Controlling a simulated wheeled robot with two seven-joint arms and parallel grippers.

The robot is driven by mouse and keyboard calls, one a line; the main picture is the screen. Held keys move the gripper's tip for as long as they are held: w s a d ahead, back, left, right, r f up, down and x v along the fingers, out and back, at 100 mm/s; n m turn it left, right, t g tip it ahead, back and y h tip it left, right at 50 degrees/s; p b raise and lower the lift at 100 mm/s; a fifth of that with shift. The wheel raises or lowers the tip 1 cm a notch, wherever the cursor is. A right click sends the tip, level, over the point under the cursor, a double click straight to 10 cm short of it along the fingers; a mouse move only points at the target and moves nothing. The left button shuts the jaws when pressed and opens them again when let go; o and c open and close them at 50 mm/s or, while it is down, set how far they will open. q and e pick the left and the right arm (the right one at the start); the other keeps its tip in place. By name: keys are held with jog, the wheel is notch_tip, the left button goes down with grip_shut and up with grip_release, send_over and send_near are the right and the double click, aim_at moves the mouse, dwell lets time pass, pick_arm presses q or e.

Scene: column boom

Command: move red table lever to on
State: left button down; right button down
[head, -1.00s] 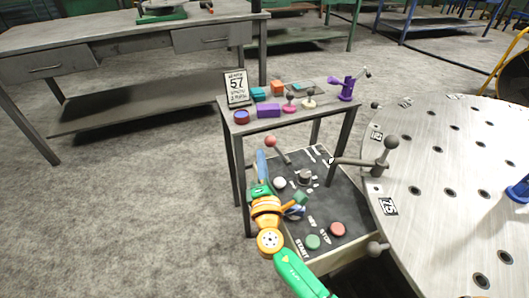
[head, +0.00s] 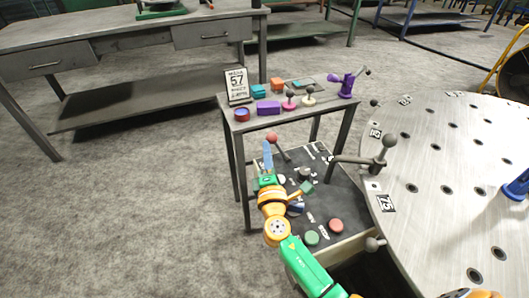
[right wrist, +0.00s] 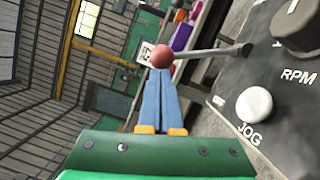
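The red table lever has a red ball knob (head: 272,138) on a grey rod that rises from the back left of the dark control panel (head: 318,205). In the right wrist view the red knob (right wrist: 162,58) is just at the fingertips, with its rod running right to the panel. My right gripper (head: 267,147) has blue fingers close below and left of the knob. In the right wrist view the fingers (right wrist: 160,72) lie together, with no object between them. I cannot tell whether they touch the knob.
The panel also carries a white JOG button (right wrist: 255,104), an RPM knob (right wrist: 300,25), a green button (head: 312,238) and a red button (head: 336,226). A small shelf (head: 290,115) with coloured items stands behind. A round metal table (head: 450,180) with a ball-ended lever (head: 388,141) is at right.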

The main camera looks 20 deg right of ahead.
jog(key=shift+d+r+m+p, duration=0.65)
jog(key=shift+r+m+p, duration=0.05)
jog(key=shift+p, duration=0.05)
jog(key=d+r+m+g+y+p, duration=0.1)
jog(key=d+m+g+p, duration=0.1)
jog(key=d+m+p, duration=0.5)
jog(key=shift+w+d+m+g+p, duration=0.25)
jog(key=shift+d+m+p, duration=0.2)
jog(key=shift+d, duration=1.15)
